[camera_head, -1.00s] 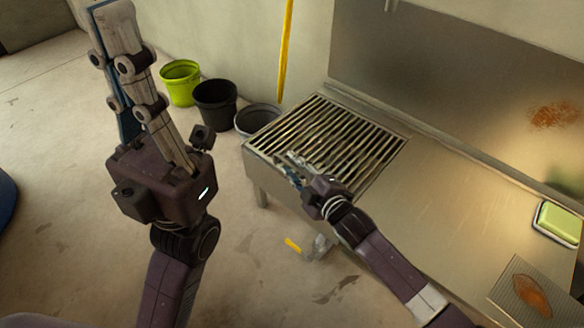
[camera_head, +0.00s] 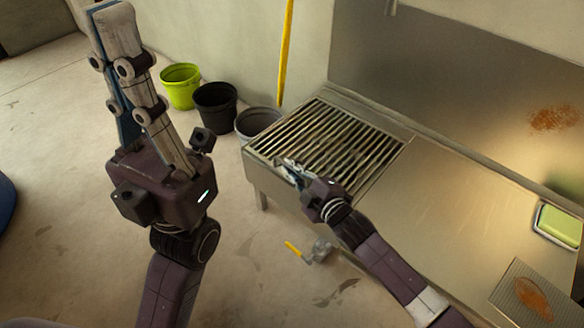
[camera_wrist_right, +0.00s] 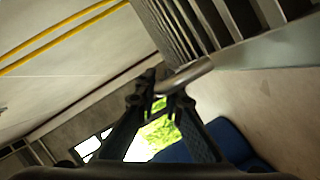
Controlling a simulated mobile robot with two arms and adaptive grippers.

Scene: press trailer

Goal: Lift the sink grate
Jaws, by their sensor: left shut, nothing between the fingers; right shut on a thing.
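The sink grate (camera_head: 335,138), a rack of parallel metal bars, lies over the basin at the left end of the steel sink (camera_head: 440,200). My right gripper (camera_head: 284,168) is at the grate's near edge, coming from the lower right. In the right wrist view, my right gripper (camera_wrist_right: 162,88) is shut on a curved metal handle (camera_wrist_right: 186,75) beside the grate's bars (camera_wrist_right: 195,25). I cannot tell whether the grate is raised. My left gripper (camera_head: 115,12) is shut and empty, pointing up, away from the sink on the left.
Green (camera_head: 180,86), black (camera_head: 215,106) and grey (camera_head: 255,122) buckets stand on the floor left of the sink. A yellow pole (camera_head: 286,50) rises behind. A green sponge in a dish (camera_head: 559,222) and a rust-stained plate (camera_head: 528,292) sit on the right counter.

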